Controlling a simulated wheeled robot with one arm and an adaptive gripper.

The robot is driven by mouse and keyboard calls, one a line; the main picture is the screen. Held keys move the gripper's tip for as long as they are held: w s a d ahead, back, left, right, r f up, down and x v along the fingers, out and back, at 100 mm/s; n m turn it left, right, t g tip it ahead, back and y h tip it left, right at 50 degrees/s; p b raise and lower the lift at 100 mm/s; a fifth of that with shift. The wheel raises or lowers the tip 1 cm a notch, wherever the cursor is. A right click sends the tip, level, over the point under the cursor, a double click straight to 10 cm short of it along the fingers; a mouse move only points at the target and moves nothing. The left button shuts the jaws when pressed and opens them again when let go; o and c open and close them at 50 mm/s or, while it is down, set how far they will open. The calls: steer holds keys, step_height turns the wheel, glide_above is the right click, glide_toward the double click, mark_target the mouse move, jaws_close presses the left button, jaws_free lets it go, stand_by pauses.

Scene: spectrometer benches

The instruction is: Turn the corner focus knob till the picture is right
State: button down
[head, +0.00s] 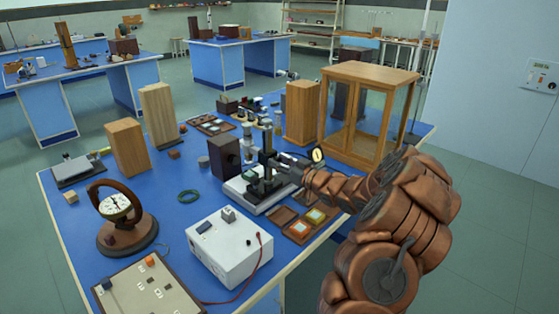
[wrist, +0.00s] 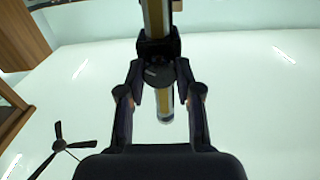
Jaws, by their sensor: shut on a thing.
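My gripper (head: 292,168) reaches in from the right to the dark upright instrument (head: 266,158) on the blue bench. In the wrist view my gripper (wrist: 160,82) has one finger on each side of a dark round knob (wrist: 158,75), shut on it. The knob sits on a dark block on the instrument's column. A brass-and-white tube (wrist: 165,104) shows behind and below the knob. In the head view the knob is hidden by my gripper and too small to make out. I cannot make out the focus picture in either view.
A glass-fronted wooden case (head: 370,105) stands behind my arm. A white power box (head: 230,245) and a wooden tray of small plates (head: 300,231) lie in front of the instrument. A dark box (head: 224,157) and wooden blocks (head: 126,147) stand to its left.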

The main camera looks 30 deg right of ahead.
steer(key=m+p, duration=0.2)
steer(key=p, duration=0.1)
steer(key=shift+d+r+m, duration=0.1)
steer(key=shift+r+m, duration=0.1)
steer(key=shift+m, duration=0.2)
steer(key=shift+f+m+p, duration=0.2)
steer(key=shift+m+p, duration=0.3)
steer(key=c, duration=0.8)
jaws_free()
steer(key=shift+o, duration=0.2)
steer(key=shift+s, duration=0.1)
steer(key=v, duration=1.1)
steer(key=shift+s, duration=0.4)
steer(key=shift+d, duration=0.1)
